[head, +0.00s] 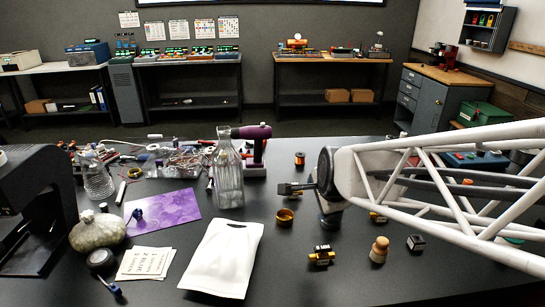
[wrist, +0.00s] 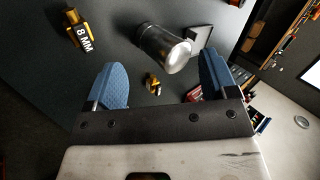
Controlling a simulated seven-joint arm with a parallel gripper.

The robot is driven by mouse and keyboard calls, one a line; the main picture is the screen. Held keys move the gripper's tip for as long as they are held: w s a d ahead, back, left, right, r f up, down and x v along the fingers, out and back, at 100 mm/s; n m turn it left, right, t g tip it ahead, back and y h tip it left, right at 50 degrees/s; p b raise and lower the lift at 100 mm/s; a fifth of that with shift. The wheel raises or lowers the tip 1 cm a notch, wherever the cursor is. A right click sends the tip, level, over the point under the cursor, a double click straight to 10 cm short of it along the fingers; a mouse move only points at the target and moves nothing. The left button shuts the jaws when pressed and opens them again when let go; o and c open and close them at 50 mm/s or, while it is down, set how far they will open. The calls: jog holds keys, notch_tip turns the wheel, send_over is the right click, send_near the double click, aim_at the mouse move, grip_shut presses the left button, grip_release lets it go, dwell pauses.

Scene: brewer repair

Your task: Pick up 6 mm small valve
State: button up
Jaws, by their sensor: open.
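My gripper (head: 286,188) is above the dark table in the head view, reaching in from the right. In the wrist view its two blue-padded fingers (wrist: 163,80) stand wide apart with nothing held. A larger yellow valve labelled 8 MM (wrist: 80,32) lies at the upper left of the wrist view. A yellow-and-black valve (head: 322,255) sits front centre in the head view; its label is unclear.
A metallic cylinder (wrist: 162,48) stands near the small piece in the wrist view. The front-right table is fairly clear.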

jog(key=w+a+f+m+t, duration=0.1)
jog(key=w+f+m, duration=0.2)
jog(key=w+m, duration=0.3)
jog(key=w+a+f+m+t, duration=0.1)
jog(key=w+f+m+t, duration=0.1)
jog(key=w+f+m, duration=0.2)
jog(key=w+a+f+m+t, duration=0.1)
jog(key=w+f+m+t, duration=0.1)
jog(key=w+m, duration=0.6)
jog(key=shift+f, duration=0.75)
jog(key=shift+w+a+f+m+t+h, duration=0.1)
jog(key=shift+w+f+m+t+h, duration=0.35)
jog(key=shift+m, duration=0.75)
jog(key=shift+w+f, duration=0.3)
jog(key=shift+x, duration=1.2)
jog(key=shift+w, duration=0.15)
jog(key=shift+x, duration=2.5)
